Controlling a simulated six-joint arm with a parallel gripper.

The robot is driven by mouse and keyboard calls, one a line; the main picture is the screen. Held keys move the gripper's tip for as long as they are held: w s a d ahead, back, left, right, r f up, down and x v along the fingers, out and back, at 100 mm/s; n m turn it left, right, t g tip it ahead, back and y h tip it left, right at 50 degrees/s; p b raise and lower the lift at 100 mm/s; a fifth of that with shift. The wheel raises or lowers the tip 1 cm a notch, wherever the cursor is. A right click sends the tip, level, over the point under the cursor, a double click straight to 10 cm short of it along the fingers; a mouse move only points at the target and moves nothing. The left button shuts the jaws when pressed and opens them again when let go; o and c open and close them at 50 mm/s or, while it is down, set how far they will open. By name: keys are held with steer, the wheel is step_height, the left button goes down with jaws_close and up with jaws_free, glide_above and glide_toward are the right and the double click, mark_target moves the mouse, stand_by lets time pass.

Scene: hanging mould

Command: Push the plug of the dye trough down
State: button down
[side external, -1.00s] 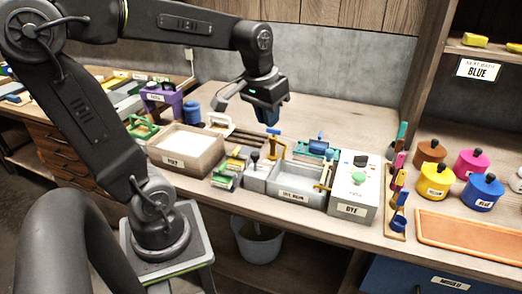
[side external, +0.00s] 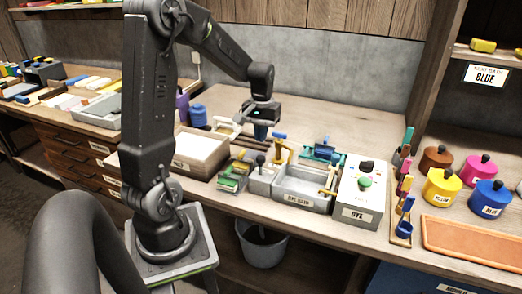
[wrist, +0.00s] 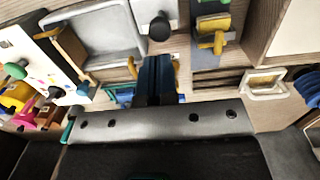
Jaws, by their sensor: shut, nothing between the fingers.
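The grey dye trough (side external: 302,201) stands at the middle of the bench; its basin (wrist: 98,36) also shows in the wrist view. A black ball knob on a short stem (side external: 260,160), which looks like the plug, stands up from a grey block at the trough's left end. The knob (wrist: 159,28) is at the top of the wrist view, ahead of the fingertips. My gripper (side external: 261,135) is shut and empty, above and behind the knob and apart from it. Its blue fingers (wrist: 156,66) point toward the bench.
A yellow post with a blue handle (side external: 281,148) stands close beside the knob. A white box with a green button, marked DYE (side external: 359,200), is right of the trough. A wooden tray (side external: 190,167) is on the left. The bench behind is fairly clear.

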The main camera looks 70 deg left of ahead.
mark_target(260, 157)
steer(key=shift+d+f, duration=0.15)
steer(key=shift+f, duration=2.6)
steer(key=shift+s+f, duration=0.15)
steer(key=shift+f, duration=1.6)
steer(key=shift+d, duration=0.1)
step_height(260, 157, up, 15)
steer(key=s+d+r+m+t, duration=0.2)
steer(key=s+d+m+t, duration=0.1)
steer(key=d, duration=0.8)
steer(key=s+d+r+m+t, duration=0.3)
steer(key=s+d+m, duration=0.3)
steer(key=d, duration=0.6)
steer(key=shift+s, duration=0.35)
